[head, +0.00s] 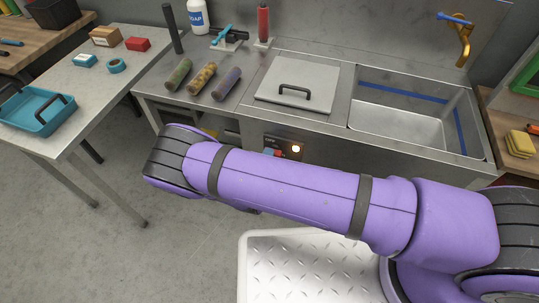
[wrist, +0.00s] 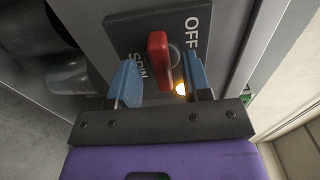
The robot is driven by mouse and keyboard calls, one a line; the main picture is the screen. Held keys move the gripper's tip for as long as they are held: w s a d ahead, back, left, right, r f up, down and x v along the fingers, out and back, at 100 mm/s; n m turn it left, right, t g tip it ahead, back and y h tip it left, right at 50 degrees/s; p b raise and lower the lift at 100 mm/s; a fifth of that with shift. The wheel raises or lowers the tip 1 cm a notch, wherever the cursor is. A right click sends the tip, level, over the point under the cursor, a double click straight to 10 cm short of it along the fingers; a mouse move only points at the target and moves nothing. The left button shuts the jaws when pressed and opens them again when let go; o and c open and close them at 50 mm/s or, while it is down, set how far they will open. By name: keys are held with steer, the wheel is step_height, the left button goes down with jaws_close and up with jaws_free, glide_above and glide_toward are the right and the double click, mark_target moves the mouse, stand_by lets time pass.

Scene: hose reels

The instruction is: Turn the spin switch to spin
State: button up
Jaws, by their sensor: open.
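The spin switch is a red lever (wrist: 158,58) on a dark plate (wrist: 116,32) marked SPIN and OFF in the wrist view. SPIN is printed left of the lever and OFF at its upper right; I cannot tell which mark the lever is set to. My gripper (wrist: 160,66) is open, with one blue finger on each side of the lever. Gaps show between the fingers and the lever. In the head view the red lever (head: 277,152) shows small on the counter front, and my purple arm hides most of my gripper.
A lit amber lamp (wrist: 181,88) is beside the lever. Above the plate is the steel counter with a lidded square (head: 290,75) and a sink (head: 400,125). A side table (head: 85,75) stands at the left, with open floor below it.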

steer(key=v, duration=0.9)
steer(key=shift+s, duration=0.15)
steer(key=w+d+r+m+g+h, duration=0.2)
steer(key=w+r+m+g+h, duration=0.15)
steer(key=r+m, duration=0.45)
steer(key=w+d+r+m+g+h, duration=0.35)
steer(key=r+m, duration=0.25)
steer(key=r, duration=0.4)
steer(key=s+d+r+m+g+y, duration=0.1)
steer(key=d+r+m+g+y, duration=0.1)
steer(key=d+r+m+g, duration=0.45)
steer(key=d+r+m+g+y, duration=0.15)
steer(key=d+r+m, duration=0.4)
steer(key=r, duration=0.75)
steer(key=s+d+r+m+g+y, duration=0.1)
steer(key=s+d+r+m+y, duration=0.2)
steer(key=s+d+r+m, duration=0.25)
steer(key=s+d+r+m+g+y, duration=0.1)
steer(key=s+d+r+m+y, duration=0.2)
steer(key=r+m, duration=0.45)
steer(key=s+d+r+m+t+y, duration=0.3)
steer(key=s+d+r+m+t, duration=0.2)
steer(key=s+r+m, duration=0.4)
steer(key=s+m, duration=0.2)
steer(key=s, duration=0.3)
steer(key=shift+d+y, duration=0.2)
steer(key=shift+y, duration=0.15)
